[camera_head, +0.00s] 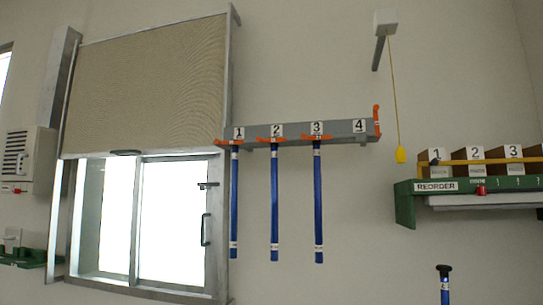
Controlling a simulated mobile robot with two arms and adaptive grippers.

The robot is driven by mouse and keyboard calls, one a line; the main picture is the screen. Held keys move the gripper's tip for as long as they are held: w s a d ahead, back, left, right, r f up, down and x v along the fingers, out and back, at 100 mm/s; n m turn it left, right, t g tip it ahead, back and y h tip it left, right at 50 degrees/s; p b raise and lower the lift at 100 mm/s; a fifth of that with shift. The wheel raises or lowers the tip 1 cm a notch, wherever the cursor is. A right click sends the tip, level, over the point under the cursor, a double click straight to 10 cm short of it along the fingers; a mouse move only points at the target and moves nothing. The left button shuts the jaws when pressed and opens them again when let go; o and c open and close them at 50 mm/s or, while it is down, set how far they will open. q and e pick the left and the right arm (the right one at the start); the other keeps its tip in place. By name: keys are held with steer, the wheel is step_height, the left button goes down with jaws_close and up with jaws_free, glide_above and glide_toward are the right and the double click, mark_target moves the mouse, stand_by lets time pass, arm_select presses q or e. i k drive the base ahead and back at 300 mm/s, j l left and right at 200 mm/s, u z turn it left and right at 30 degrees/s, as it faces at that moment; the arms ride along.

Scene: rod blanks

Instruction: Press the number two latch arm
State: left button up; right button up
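A grey rail (345,131) on the wall carries number plates 1 to 4. The number two latch arm (264,140) is an orange piece under plate 2 (277,131), lying roughly level. Below it a blue rod (274,205) hangs upright. Similar orange arms show under plate 1 (226,142) and plate 3 (310,138), each with a blue rod hanging below. At plate 4 (359,126) no rod hangs, and an orange arm (377,121) stands upright at the rail's right end. Neither gripper is in view.
A window with a half-lowered blind (150,80) is left of the rail. A yellow pull cord (396,95) hangs right of it. A green REORDER shelf (405,203) with numbered bins is at right. A black-topped blue rod (444,285) stands at lower right.

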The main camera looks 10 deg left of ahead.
mark_target(259, 139)
steer(key=i+j+u, duration=0.35)
steer(key=i+u, duration=0.35)
steer(key=i+j+u, duration=0.1)
steer(key=i+u, duration=0.25)
steer(key=i, duration=0.15)
